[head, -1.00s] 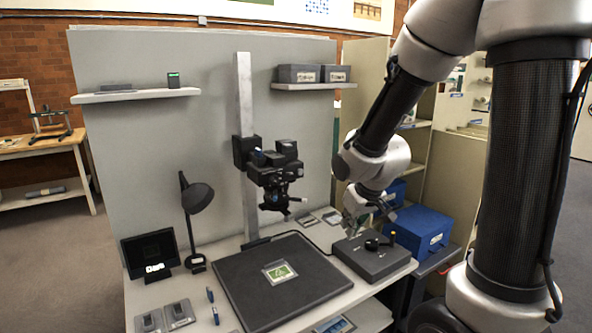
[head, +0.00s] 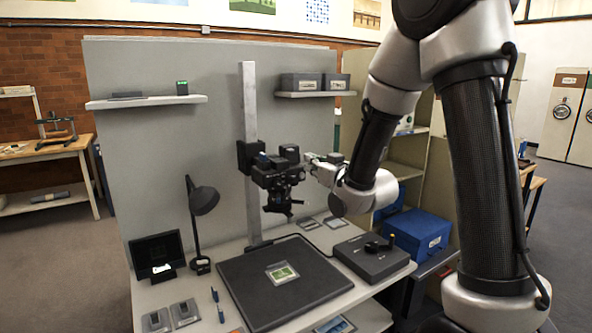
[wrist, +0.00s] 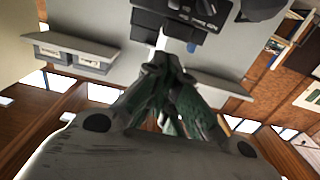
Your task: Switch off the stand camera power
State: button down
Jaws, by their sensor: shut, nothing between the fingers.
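The stand camera (head: 277,178) is a black unit on a pale upright column (head: 249,130) above the copy board. In the wrist view the camera's dark body (wrist: 185,12) is at the top, just beyond my fingertips. My gripper (head: 312,160) is beside the camera's right side at about its upper height. In the wrist view my gripper (wrist: 165,62) is shut and empty, its fingertips close under the camera. I cannot tell whether they touch it. A power switch cannot be made out clearly.
A black board (head: 265,300) with a small green picture (head: 282,273) lies on the table. A dark control box (head: 372,258) with a yellow-tipped lever stands at right, near a blue box (head: 417,232). A black lamp (head: 200,205) and a small screen (head: 157,255) stand at left.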

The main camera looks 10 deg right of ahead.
jog(key=shift+w, duration=0.1)
send_over(292, 177)
jog(key=shift+s+d+f, duration=0.15)
jog(key=shift+d+f, duration=0.05)
jog(key=shift+f, duration=0.45)
jog(key=shift+s+d+f, duration=0.1)
jog(key=shift+d+f, duration=0.05)
jog(key=shift+f, duration=0.5)
jog(key=shift+s+d+f, duration=0.15)
jog(key=shift+d+f, duration=0.05)
jog(key=shift+f, duration=0.45)
